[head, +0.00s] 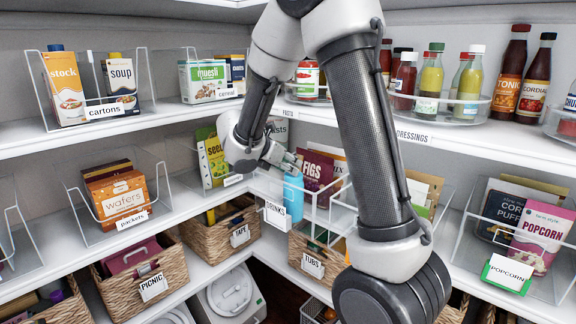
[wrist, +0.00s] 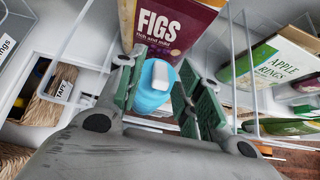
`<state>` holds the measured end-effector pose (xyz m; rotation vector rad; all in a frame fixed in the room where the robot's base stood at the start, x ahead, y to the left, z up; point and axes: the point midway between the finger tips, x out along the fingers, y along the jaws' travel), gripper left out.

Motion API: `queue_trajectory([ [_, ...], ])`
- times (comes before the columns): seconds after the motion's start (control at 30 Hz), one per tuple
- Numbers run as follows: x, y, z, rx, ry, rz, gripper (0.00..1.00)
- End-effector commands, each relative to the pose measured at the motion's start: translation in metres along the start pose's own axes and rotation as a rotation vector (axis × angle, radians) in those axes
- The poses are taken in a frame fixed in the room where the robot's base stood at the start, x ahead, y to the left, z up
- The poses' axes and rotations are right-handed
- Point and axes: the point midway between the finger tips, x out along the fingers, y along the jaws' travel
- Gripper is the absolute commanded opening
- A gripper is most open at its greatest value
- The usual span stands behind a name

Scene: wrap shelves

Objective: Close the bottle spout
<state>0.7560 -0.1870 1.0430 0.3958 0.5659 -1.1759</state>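The blue bottle (head: 293,196) stands on the middle shelf in the corner, at the end of the wire holder labelled drinks. In the wrist view the bottle (wrist: 150,96) shows from above, with a pale spout piece (wrist: 162,74) on its top. I cannot tell how far the spout is raised. My gripper (head: 284,160) is at the bottle's top in the head view. In the wrist view my gripper (wrist: 163,88) is open, its green-padded fingers on either side of the bottle top, with gaps visible. The bottle's lower part is hidden in the wrist view.
A purple figs packet (head: 316,177) stands close behind the bottle; it fills the top of the wrist view (wrist: 170,25). Clear wire-edged holders and a yellow-green packet (head: 214,158) flank the corner. Woven baskets (head: 222,228) sit below, and the upper shelf (head: 240,108) is above.

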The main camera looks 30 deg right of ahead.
Motion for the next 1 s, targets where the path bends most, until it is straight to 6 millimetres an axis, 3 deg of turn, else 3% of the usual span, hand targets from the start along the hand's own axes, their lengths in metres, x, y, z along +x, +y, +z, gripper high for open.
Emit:
queue_trajectory([
  [0.37,-0.008,0.001,0.0,0.0,0.0,0.003,0.38],
  [0.8,-0.098,0.001,0.0,0.0,0.001,0.005,0.38],
  [1.0,-0.118,0.0,0.0,-0.001,0.0,0.001,0.38],
])
